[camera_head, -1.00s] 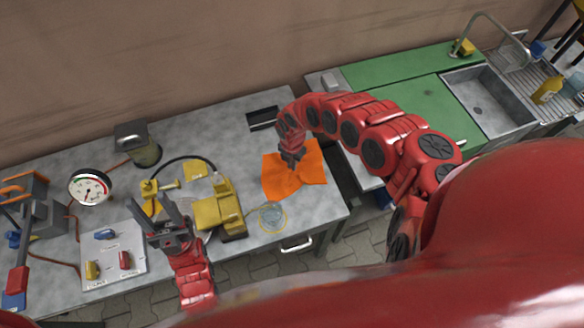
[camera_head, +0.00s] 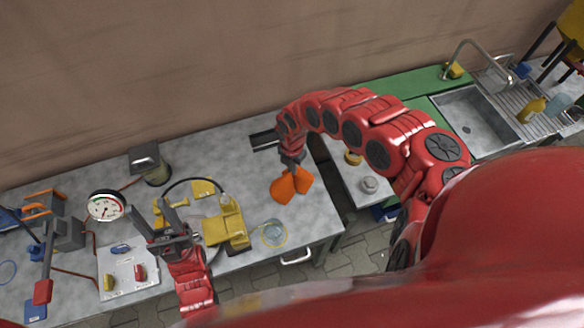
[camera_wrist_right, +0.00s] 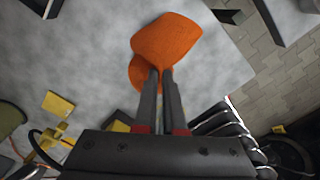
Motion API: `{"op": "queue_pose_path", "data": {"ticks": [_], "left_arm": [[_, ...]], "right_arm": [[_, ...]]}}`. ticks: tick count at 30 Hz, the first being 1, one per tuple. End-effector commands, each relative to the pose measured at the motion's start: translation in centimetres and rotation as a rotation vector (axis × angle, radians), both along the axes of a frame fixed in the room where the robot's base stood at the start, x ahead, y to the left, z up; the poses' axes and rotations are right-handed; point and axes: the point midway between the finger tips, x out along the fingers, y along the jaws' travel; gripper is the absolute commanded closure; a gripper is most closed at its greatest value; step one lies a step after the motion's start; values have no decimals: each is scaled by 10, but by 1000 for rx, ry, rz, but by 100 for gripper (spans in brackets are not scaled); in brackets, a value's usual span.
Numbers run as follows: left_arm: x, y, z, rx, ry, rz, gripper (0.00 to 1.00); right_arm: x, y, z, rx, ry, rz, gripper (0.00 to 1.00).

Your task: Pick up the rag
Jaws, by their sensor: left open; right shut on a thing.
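The orange rag (camera_head: 290,187) hangs bunched from my right gripper (camera_head: 292,164), over the right part of the grey workbench. In the right wrist view the rag (camera_wrist_right: 166,42) bulges out beyond the two dark fingers of the right gripper (camera_wrist_right: 161,76), which are shut on it. I cannot tell whether the rag's lower edge touches the bench. My left gripper (camera_head: 160,230) is open and empty, above the front of the bench by the switch panel.
The workbench (camera_head: 225,150) also holds a yellow machine (camera_head: 226,224), a gauge (camera_head: 105,206), a switch panel (camera_head: 128,277), a dark canister (camera_head: 155,172) and a round glass dish (camera_head: 274,233).

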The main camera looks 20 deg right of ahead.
Motion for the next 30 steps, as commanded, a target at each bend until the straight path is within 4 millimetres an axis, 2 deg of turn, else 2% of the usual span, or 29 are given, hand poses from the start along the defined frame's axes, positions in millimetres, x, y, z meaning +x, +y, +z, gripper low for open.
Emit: {"op": "queue_pose_path", "data": {"ticks": [4, 10, 15, 21, 30], "left_arm": [[0, 0, 0, 0, 0, 0, 50], [0, 0, 0, 0, 0, 0, 50], [0, 0, 0, 0, 0, 0, 50], [0, 0, 0, 0, 0, 0, 50], [0, 0, 0, 0, 0, 0, 50]], "right_arm": [[2, -1, 7, 0, -3, -1, 100], [3, -4, 49, -5, -9, -1, 100], [1, -3, 72, -9, -1, 3, 100], [0, -2, 88, -7, 1, 4, 100], [1, 0, 90, 1, -2, 1, 100]]}}
